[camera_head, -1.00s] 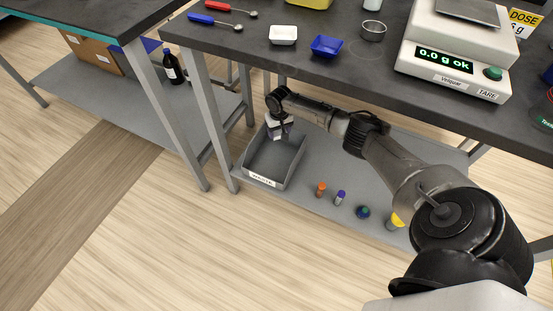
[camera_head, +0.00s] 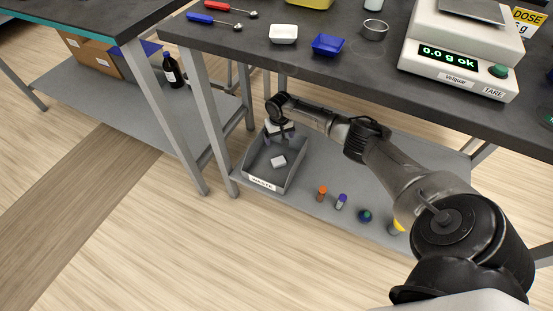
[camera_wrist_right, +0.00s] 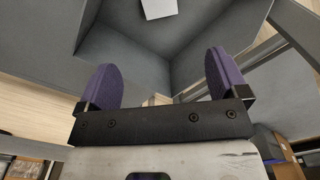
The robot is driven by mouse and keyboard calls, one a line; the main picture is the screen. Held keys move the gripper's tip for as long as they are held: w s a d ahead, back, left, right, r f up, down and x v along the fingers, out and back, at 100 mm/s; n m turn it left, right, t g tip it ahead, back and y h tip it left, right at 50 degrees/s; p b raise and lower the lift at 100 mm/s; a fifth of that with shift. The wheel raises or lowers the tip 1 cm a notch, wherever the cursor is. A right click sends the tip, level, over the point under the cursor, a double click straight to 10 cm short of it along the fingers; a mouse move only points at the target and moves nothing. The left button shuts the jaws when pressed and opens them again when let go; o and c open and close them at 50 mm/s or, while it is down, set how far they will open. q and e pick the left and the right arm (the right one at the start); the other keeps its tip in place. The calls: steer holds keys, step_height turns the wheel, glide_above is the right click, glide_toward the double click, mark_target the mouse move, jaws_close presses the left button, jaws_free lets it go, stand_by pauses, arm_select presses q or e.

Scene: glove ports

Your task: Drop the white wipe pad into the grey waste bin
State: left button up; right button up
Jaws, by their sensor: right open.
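The white wipe pad (camera_head: 278,161) lies inside the grey waste bin (camera_head: 262,184), on its floor. The bin stands on the lower shelf of the bench and carries a white label on its front. My right gripper (camera_head: 281,137) is over the back part of the bin, open and empty, apart from the pad. In the right wrist view the open purple-padded fingers (camera_wrist_right: 163,77) show with nothing between them, and the pad (camera_wrist_right: 158,8) is at the top edge, partly cut off. My left gripper is not in view.
Small capped vials (camera_head: 341,201) and other small items stand on the shelf right of the bin. The benchtop (camera_head: 300,70) above holds a white tray (camera_head: 283,34), a blue tray (camera_head: 327,45) and a scale (camera_head: 460,60). A bench leg (camera_head: 206,120) stands left of the bin.

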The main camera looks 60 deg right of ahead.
step_height(320, 180, up, 8)
steer(key=p, duration=0.5)
steer(key=shift+f, duration=0.25)
stand_by(0.5)
